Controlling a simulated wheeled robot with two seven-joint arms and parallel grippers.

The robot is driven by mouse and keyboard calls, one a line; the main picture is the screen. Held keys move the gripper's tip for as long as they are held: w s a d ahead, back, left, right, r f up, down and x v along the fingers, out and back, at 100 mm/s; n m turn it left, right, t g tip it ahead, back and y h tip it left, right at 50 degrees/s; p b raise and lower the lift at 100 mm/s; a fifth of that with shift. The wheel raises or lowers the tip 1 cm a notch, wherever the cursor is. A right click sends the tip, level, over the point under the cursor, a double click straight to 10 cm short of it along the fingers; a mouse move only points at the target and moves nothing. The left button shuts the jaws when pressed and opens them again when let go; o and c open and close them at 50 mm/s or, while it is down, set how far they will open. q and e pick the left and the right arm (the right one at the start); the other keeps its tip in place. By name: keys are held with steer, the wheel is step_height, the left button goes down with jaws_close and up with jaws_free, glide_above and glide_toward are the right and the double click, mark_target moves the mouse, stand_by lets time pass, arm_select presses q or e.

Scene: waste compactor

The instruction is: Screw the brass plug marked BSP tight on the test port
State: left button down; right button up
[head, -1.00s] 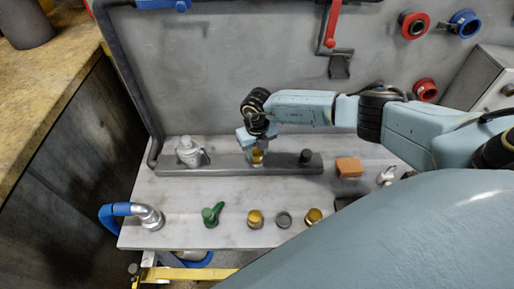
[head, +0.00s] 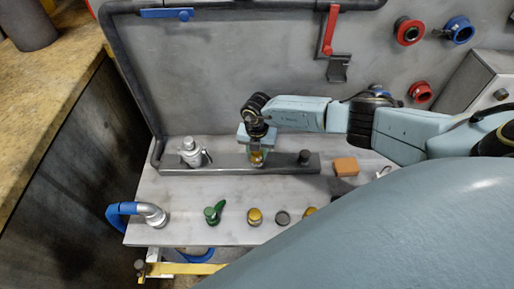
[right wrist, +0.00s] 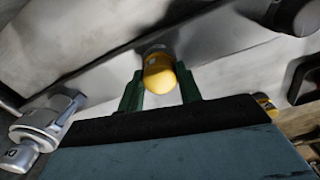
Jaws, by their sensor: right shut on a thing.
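A brass plug (head: 257,159) stands at the middle of the long grey bar (head: 215,164) on the bench. My right gripper (head: 257,155) comes down over it from above and is shut on it. In the right wrist view the plug's rounded yellow top (right wrist: 160,74) sits between the two green fingers (right wrist: 160,92). Its lower end meets the bar, and the port under it is hidden. No BSP mark can be read. My left gripper is out of view.
Several loose fittings line the bench front: a green-handled valve (head: 212,213), a brass cap (head: 255,216), a grey cap (head: 282,218) and a second brass cap (head: 309,211). A silver valve (head: 190,152) and a dark knob (head: 304,157) flank the plug. An orange block (head: 346,166) lies right.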

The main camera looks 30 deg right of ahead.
steer(key=m+p, duration=0.1)
steer(key=m, duration=0.1)
steer(key=shift+r+m+p, duration=0.15)
steer(key=shift+m+p, duration=0.15)
steer(key=shift+p, duration=0.05)
steer(key=shift+f+m, duration=0.2)
steer(key=shift+m, duration=1.1)
steer(key=m, duration=0.5)
steer(key=o, duration=1.2)
steer(key=shift+c, duration=0.2)
steer(key=shift+c, duration=0.3)
